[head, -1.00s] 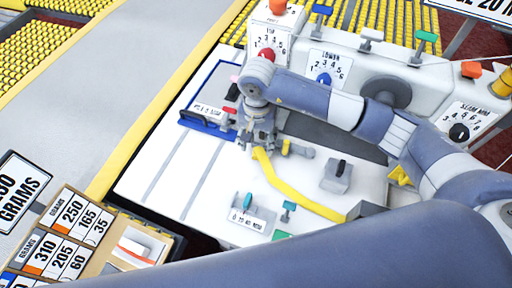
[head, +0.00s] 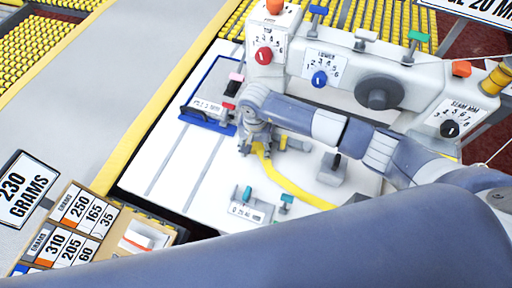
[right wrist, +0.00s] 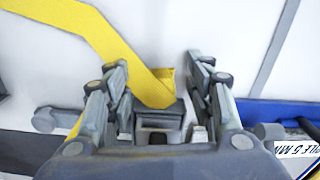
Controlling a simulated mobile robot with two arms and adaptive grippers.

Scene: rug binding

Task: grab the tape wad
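A yellow tape strip (head: 285,182) lies on the white machine bed, partly behind my arm. In the right wrist view the yellow tape (right wrist: 112,42) runs in from the upper left to a folded end (right wrist: 160,88). I see no clearly separate wad; I cannot tell whether this folded end is it. My right gripper (head: 258,148) is low over the bed at the strip's end. In the right wrist view its fingers (right wrist: 158,95) stand apart on either side of the folded end, not closed on it. My left gripper is not in view.
A blue-edged guide (head: 208,124) lies left of the gripper. A grey block (head: 333,170) and a teal-levered plate (head: 248,210) stand on the bed nearby. The machine head with dials (head: 340,68) rises behind.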

